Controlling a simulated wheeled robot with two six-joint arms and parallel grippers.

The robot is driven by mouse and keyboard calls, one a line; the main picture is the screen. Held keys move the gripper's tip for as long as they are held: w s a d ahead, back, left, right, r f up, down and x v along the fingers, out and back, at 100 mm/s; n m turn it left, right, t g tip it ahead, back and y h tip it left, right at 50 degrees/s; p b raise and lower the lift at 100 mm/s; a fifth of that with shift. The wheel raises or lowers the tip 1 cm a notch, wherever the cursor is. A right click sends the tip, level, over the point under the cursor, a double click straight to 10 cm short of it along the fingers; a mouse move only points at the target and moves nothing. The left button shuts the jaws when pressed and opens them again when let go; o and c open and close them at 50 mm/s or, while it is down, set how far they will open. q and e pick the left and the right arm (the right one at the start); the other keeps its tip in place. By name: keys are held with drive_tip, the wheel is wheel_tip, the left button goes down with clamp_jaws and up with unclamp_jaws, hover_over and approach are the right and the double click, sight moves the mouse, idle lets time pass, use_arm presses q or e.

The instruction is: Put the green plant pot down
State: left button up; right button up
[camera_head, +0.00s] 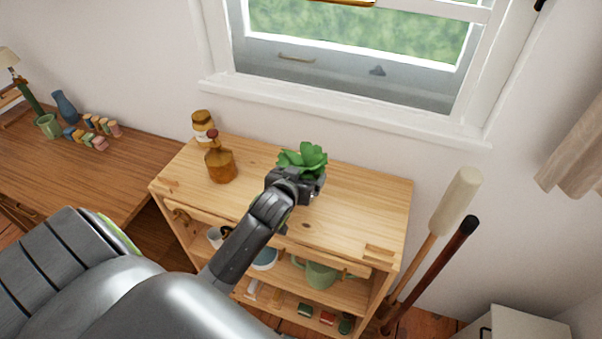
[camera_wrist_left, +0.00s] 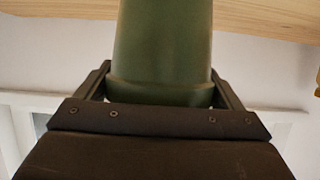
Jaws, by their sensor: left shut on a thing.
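The green plant pot (camera_wrist_left: 163,50) fills the middle of the left wrist view, between the two fingers of my left gripper. That gripper (camera_head: 300,182) is shut on the pot, over the wooden shelf unit's top (camera_head: 345,205). In the head view, the plant's bright green leaves (camera_head: 303,157) show above the gripper, which hides most of the pot. The pot looks about upright. My right gripper is not in view.
An amber bottle (camera_head: 220,165) and a jar with a tan lid (camera_head: 203,125) stand on the unit's left end. The top's right side is clear. The window sill (camera_head: 340,112) is behind. A mallet (camera_head: 455,202) and a dark-handled tool (camera_head: 440,262) lean at right.

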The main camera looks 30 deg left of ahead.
use_arm(q)
drive_tip(key=shift+r, duration=0.1)
drive_tip(key=o, duration=1.3)
drive_tip(key=shift+f, duration=0.2)
drive_tip(key=shift+s+r, duration=0.15)
drive_tip(key=shift+r, duration=0.05)
drive_tip(key=b+v, duration=0.1)
drive_tip(key=v, duration=1)
drive_tip(key=shift+s+d+r, duration=0.1)
drive_tip(key=shift+s+d, duration=0.1)
drive_tip(key=shift+s, duration=0.2)
